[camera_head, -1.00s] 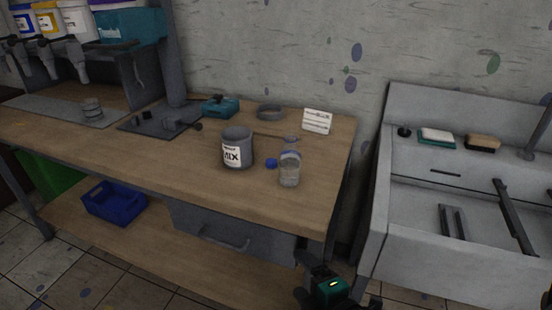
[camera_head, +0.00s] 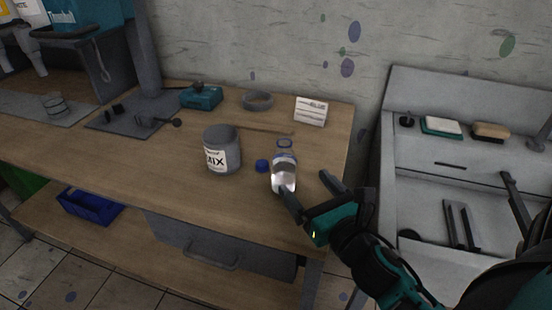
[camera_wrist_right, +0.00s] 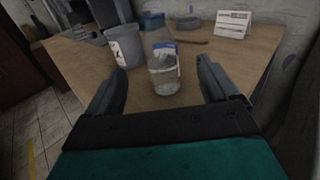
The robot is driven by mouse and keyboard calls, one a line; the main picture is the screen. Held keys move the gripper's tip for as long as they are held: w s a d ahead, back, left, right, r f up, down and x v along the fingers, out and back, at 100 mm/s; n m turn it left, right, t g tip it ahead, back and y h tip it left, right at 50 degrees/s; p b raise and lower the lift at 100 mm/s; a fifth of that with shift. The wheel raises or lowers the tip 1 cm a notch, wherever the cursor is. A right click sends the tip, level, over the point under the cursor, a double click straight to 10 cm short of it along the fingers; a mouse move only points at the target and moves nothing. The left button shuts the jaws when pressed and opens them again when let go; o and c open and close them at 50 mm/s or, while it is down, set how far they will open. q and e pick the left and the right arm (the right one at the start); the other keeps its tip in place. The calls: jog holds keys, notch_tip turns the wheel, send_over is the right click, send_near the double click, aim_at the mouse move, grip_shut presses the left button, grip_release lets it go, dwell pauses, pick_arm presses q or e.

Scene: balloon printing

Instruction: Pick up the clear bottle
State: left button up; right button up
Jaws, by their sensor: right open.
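The clear bottle (camera_head: 285,168) stands upright on the wooden table, near its front right part. It also shows in the right wrist view (camera_wrist_right: 164,72), between and beyond the two fingers. My right gripper (camera_head: 307,185) is open, with its fingers pointing toward the bottle; one finger overlaps the bottle's lower part in the head view. I cannot tell whether that finger touches it. A small blue cap (camera_head: 262,166) lies on the table just left of the bottle. My left gripper is not in view.
A grey MIX tub (camera_head: 221,150) stands left of the bottle. A white label card (camera_head: 311,111), a grey ring (camera_head: 258,100) and a teal device (camera_head: 201,97) are farther back. A sink unit (camera_head: 425,165) stands right of the table (camera_head: 150,160). A blue crate (camera_head: 90,206) sits on the lower shelf.

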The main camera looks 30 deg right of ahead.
aim_at(291, 167)
jog(key=w, duration=0.6)
jog(key=shift+w+d+p, duration=0.2)
jog(key=shift+d+p, duration=0.05)
jog(key=shift+p, duration=0.15)
jog(key=shift+w+d+f, duration=0.1)
jog(key=shift+w+f, duration=0.1)
jog(key=shift+w, duration=1.15)
jog(key=shift+w+d+f, duration=0.1)
jog(key=shift+w+f, duration=0.05)
jog(key=shift+w, duration=1.2)
jog(key=shift+c, duration=0.5)
jog(key=c, duration=1)
